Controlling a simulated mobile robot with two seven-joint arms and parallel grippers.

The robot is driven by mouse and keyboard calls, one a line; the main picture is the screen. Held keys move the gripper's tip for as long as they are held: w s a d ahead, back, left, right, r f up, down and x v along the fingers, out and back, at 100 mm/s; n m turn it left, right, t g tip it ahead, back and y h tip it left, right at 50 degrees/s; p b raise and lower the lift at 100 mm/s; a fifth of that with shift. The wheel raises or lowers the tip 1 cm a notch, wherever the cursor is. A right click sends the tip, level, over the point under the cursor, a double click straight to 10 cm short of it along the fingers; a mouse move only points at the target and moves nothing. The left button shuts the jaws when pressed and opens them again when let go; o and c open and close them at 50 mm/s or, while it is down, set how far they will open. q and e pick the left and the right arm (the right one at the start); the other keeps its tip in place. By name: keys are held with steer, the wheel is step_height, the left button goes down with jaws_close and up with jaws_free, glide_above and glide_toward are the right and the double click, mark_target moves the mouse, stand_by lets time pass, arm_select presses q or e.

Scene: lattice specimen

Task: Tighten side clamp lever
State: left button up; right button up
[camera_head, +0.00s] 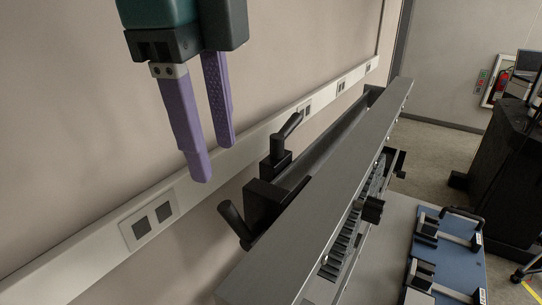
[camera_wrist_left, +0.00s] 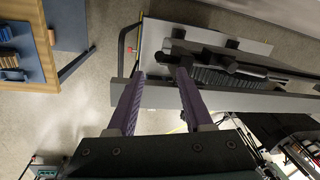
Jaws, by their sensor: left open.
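Two black clamp levers stand on the wall side of a long grey beam (camera_head: 325,200) in the head view. The farther lever (camera_head: 288,131) tilts up to the right on a black block. The nearer lever (camera_head: 234,222) tilts up to the left beside a larger black block (camera_head: 264,204). I cannot tell which one is the side clamp lever. My left gripper (camera_head: 215,163) is open and empty, with its purple fingers pointing down, above and left of both levers and apart from them. In the wrist view its fingers (camera_wrist_left: 161,73) reach toward the fixture. My right gripper is not in view.
A pale wall with a socket rail (camera_head: 150,222) runs close along the left. Blue plates with black clamps (camera_head: 448,245) lie on the bench at the right. A dark cabinet (camera_head: 505,160) stands farther right. The wrist view shows a wooden-edged table (camera_wrist_left: 28,55).

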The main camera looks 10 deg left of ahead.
mark_target(223, 202)
arm_select(q)
steer(key=f+p, duration=0.1)
steer(key=f, duration=0.1)
steer(key=f+p, duration=0.1)
steer(key=f, duration=0.2)
steer(key=w+f+p, duration=0.1)
steer(key=f, duration=0.2)
steer(key=shift+f, duration=0.2)
steer(key=shift+w+f, duration=0.15)
steer(key=shift+f, duration=0.45)
jaws_close()
stand_by(0.7)
